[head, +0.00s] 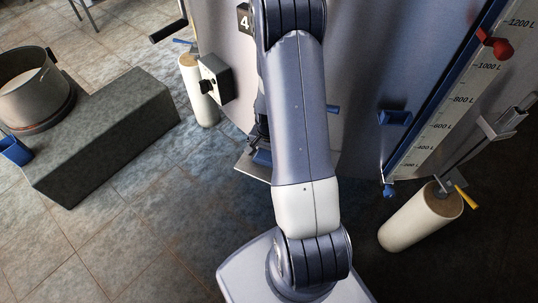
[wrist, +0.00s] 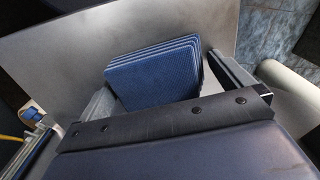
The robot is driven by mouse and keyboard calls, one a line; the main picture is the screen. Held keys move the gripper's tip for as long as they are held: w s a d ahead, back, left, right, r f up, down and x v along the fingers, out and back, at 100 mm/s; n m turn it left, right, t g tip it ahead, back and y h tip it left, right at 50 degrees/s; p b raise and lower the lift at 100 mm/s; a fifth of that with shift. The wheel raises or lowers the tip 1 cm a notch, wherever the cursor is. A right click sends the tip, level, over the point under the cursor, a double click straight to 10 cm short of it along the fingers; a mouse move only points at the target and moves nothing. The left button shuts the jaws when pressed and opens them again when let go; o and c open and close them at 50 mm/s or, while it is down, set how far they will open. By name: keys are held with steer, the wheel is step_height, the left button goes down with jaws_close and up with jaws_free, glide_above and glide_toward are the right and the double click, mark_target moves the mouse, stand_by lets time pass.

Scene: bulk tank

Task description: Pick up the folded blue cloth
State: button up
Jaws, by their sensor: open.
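The folded blue cloth (wrist: 152,76) stands out in the wrist view as a thick stack of several layers with a ribbed surface. It sits against a grey metal plate (wrist: 60,60). My gripper (wrist: 162,80) is open, with one finger to the left of the cloth and the other to its right. The cloth's lower part is hidden behind the dark gripper bar. I cannot tell whether either finger touches it. In the head view my arm hides most of the gripper; a small blue patch shows beside the arm above a metal ledge (head: 252,168).
A large metal tank (head: 360,60) with a volume scale (head: 450,110) and red marker (head: 500,47) stands close behind my arm. White cylindrical legs (head: 420,217) support it. A dark block (head: 105,135) and a metal pot (head: 35,95) are at left. Tiled floor between is clear.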

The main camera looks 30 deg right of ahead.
steer(key=c, duration=0.7)
steer(key=shift+r, duration=0.1)
step_height(320, 180, up, 28)
steer(key=b, duration=0.1)
stand_by(0.9)
